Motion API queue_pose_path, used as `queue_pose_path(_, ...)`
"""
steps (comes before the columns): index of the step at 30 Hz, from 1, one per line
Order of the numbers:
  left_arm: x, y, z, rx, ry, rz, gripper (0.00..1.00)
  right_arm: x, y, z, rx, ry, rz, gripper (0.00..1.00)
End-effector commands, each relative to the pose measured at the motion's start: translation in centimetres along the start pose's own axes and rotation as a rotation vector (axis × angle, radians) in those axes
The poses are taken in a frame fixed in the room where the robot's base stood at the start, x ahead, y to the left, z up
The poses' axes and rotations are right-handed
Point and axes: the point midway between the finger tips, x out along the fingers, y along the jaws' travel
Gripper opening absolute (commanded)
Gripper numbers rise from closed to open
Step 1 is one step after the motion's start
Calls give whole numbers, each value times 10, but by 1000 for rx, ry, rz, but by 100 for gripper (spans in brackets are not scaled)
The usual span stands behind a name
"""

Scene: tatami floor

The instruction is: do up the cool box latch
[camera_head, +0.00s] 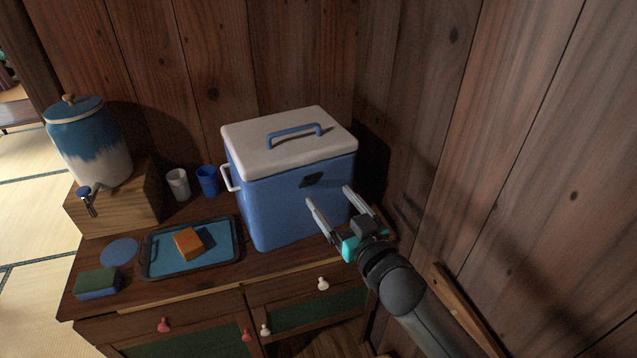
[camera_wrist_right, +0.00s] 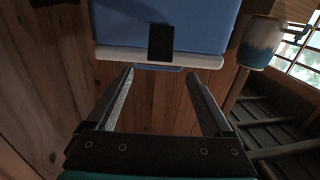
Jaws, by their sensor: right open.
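The cool box (camera_head: 290,205) is blue with a white lid (camera_head: 255,145) and stands on the cabinet top. The lid lies down on the body. Its dark latch (camera_head: 313,180) is on the front face, near the lid's edge. In the right wrist view the latch (camera_wrist_right: 160,42) crosses the pale lid rim (camera_wrist_right: 115,54); I cannot tell whether it is fastened. My right gripper (camera_head: 328,194) is open and empty in front of the box, its fingers pointing towards the latch side. In the wrist view the latch is beyond the fingertips (camera_wrist_right: 159,74), apart from them. My left gripper is not in view.
A dark tray (camera_head: 215,262) with an orange block (camera_head: 188,243), a sponge (camera_head: 97,283), two cups and a drink dispenser (camera_head: 90,145) on a wooden block stand left of the box. Wooden walls (camera_head: 460,130) close in behind and to the right.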

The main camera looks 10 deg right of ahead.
Motion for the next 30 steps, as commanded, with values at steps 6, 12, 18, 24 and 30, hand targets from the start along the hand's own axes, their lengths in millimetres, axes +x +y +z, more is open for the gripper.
queue_pose_path(6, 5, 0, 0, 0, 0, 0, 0, 34, 0, 0, -1, 1, 0, 85)
queue_pose_path(12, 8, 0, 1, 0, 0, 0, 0, 56, 0, 1, 0, 0, 0, 85)
queue_pose_path(18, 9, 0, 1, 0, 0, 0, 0, 66, 0, 1, 1, -1, 0, 85)
queue_pose_path(24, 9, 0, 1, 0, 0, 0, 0, 67, 0, 0, 1, -1, 0, 85)
queue_pose_path(30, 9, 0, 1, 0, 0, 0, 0, 66, 0, 0, 0, -1, 0, 73)
